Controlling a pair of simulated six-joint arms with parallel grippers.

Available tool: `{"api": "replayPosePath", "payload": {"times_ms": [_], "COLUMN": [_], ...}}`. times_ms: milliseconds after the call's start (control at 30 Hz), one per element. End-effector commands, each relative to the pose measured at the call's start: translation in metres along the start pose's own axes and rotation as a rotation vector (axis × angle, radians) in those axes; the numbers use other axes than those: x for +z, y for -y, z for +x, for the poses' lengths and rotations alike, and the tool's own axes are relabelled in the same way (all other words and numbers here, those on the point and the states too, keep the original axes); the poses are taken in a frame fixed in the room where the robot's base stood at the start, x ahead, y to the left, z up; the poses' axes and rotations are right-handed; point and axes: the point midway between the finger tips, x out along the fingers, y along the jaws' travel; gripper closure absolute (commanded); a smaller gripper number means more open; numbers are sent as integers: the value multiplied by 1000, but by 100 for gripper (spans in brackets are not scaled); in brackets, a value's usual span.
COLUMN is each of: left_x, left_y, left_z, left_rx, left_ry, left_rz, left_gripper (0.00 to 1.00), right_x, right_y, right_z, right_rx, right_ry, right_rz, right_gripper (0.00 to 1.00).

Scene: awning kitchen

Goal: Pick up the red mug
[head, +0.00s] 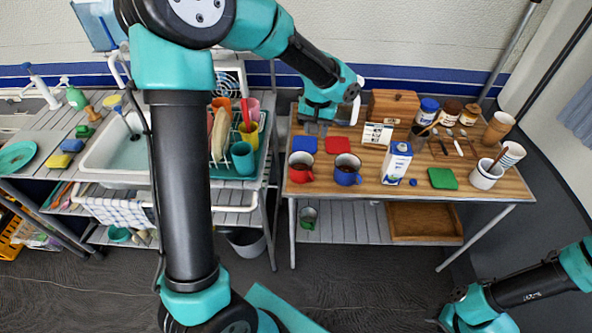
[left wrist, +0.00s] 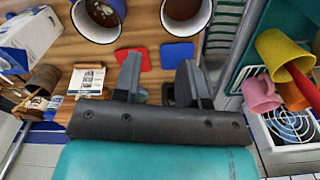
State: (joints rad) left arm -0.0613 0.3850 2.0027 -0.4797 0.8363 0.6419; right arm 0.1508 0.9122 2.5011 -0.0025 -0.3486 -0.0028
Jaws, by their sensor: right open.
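The red mug (head: 301,167) stands upright at the left front of the wooden worktop, with dark contents and its handle to the left. In the left wrist view the red mug (left wrist: 186,12) is cut by the top edge. My left gripper (head: 319,129) is behind it, over the area behind two coasters. In the left wrist view my left gripper (left wrist: 160,82) has its fingers apart with nothing held, and the mug is clear of them. My right gripper (head: 442,321) is low at the bottom right, away from the worktop, and only partly shows.
A blue mug (head: 347,170) stands just right of the red one. Blue (head: 304,144) and red (head: 338,145) coasters lie behind the mugs. A milk carton (head: 396,163) and wooden box (head: 393,105) stand further right and back. A dish rack (head: 262,150) is to the left.

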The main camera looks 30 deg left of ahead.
Motion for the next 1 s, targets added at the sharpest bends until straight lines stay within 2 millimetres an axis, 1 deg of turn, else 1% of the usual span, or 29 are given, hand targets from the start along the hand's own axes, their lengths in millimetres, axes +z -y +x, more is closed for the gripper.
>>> {"api": "replayPosePath", "payload": {"times_ms": [167,267,700,800,900,1000], "left_x": [0,0,1,1,0,0], "left_y": [0,0,1,1,1,1], "left_z": [8,21,96,110,120,123], "left_rx": [0,-1,0,0,0,2], "left_ry": [1,3,4,3,1,0], "left_rz": [0,1,1,2,1,1], "left_gripper": [62,62,62,62,62,62], "right_x": [0,0,0,0,0,0], "right_y": [0,0,0,0,0,0], "right_z": [0,0,0,0,0,0], "right_rx": [0,0,0,0,0,0], "right_ry": [0,0,0,0,0,0], "right_rz": [0,-1,-1,-1,-1,-1], "right_gripper": [57,57,57,57,57,57]}}
